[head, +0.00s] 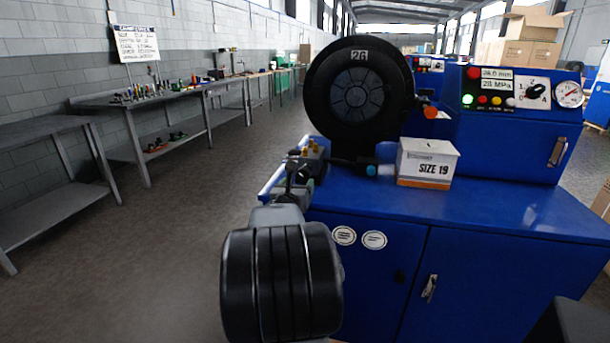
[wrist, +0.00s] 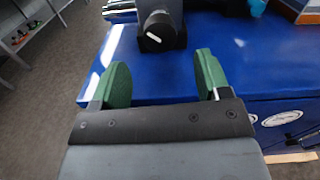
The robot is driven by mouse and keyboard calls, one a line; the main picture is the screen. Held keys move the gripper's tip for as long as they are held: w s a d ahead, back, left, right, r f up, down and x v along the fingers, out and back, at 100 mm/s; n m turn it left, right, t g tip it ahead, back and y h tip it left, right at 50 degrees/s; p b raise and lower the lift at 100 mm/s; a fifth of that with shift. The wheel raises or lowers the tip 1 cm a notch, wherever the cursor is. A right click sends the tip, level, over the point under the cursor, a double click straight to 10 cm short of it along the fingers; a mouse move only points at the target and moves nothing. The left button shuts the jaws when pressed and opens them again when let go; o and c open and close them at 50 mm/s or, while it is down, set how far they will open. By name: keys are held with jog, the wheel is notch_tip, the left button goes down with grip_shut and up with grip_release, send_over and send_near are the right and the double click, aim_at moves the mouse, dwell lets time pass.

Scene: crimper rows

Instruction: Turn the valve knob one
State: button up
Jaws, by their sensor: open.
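A black round knob (wrist: 158,27) with a short white mark shows at the top of the wrist view, on the face of a dark grey block (wrist: 177,37). The block stands on the blue bench top. My gripper (wrist: 163,78) is open, its two green pads apart and nothing between them. The knob lies beyond the fingertips, roughly in line with the gap, and is not touched. In the head view my arm hides most of the gripper and the knob's face. A selector (head: 536,91) marked 1, 0 and 2 is on the blue control panel, far right of my gripper.
A blue crimper cabinet (head: 365,270) fills the front right. Behind the valve stands a large black round head (head: 325,95) marked 26. A "SIZE 19" box (head: 427,163) stands right of it. Workbenches (head: 170,98) line the left wall, with open floor (head: 180,230) between.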

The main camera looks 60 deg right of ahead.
aim_at(305, 172)
jog(key=x, duration=0.9)
jog(key=shift+d+f, duration=0.1)
jog(key=shift+d, duration=0.05)
jog(key=c, duration=0.9)
jog(key=shift+f+m+b, duration=0.3)
jog(key=shift+m+b, duration=0.2)
jog(key=shift+b, duration=0.75)
jog(key=shift+c, duration=0.2)
jog(key=m+b, duration=0.1)
jog(key=b, duration=0.2)
jog(key=shift+f+m, duration=0.1)
jog(key=shift+m, duration=0.3)
jog(key=m+b, duration=0.1)
jog(key=b, duration=0.2)
jog(key=shift+m, duration=0.3)
jog(key=shift+r+m+b, duration=0.4)
jog(key=shift+m, duration=0.1)
